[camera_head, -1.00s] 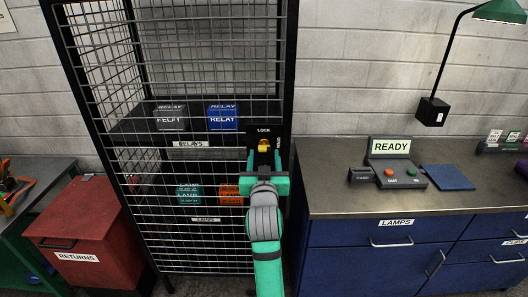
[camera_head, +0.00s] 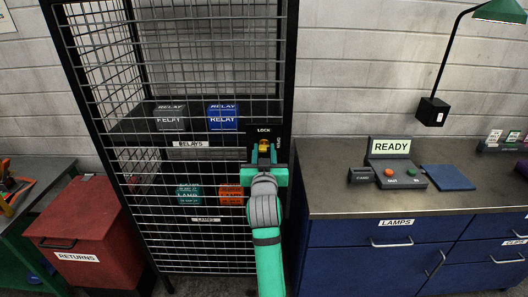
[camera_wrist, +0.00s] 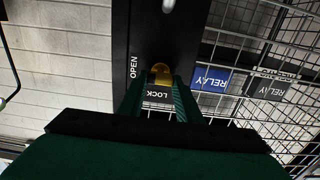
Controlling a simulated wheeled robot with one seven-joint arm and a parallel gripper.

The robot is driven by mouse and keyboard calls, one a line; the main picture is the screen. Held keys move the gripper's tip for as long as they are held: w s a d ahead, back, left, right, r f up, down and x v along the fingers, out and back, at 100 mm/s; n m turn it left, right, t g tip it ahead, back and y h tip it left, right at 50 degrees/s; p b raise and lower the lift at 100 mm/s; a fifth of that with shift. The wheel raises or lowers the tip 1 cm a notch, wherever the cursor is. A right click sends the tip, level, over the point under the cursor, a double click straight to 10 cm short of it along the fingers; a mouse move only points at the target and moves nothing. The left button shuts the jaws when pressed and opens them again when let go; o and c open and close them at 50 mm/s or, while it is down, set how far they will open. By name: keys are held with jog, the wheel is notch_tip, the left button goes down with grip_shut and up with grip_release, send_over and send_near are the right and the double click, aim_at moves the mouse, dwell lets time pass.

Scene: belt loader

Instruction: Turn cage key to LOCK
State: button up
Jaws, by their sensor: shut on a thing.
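The yellow cage key (camera_head: 263,145) is on the black lock plate (camera_wrist: 147,38) at the right front post of the mesh cage. The plate reads LOCK above the key and OPEN to its right in the head view. The wrist view shows the plate upside down, with the yellow key (camera_wrist: 160,72) between my fingertips. My gripper (camera_head: 264,158) is shut on the key, its two green fingers (camera_wrist: 160,84) on either side. The fingers partly hide the key, so I cannot tell which label it points to.
The mesh cage holds grey and blue RELAY boxes (camera_head: 222,119) and teal and orange boxes (camera_head: 231,194) below. A red RETURNS bin (camera_head: 75,225) stands left. A counter (camera_head: 340,190) with a READY console (camera_head: 391,150) stands right.

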jog(key=n, duration=0.4)
jog(key=shift+a+n, duration=0.1)
jog(key=shift+n, duration=0.3)
jog(key=n, duration=0.4)
jog(key=shift+a+n, duration=0.1)
jog(key=shift+n, duration=0.2)
jog(key=n, duration=0.4)
jog(key=shift+f, duration=0.1)
jog(key=shift+a+f+n, duration=0.1)
jog(key=shift+n, duration=2.2)
jog(key=o, duration=1)
jog(key=shift+o, duration=0.2)
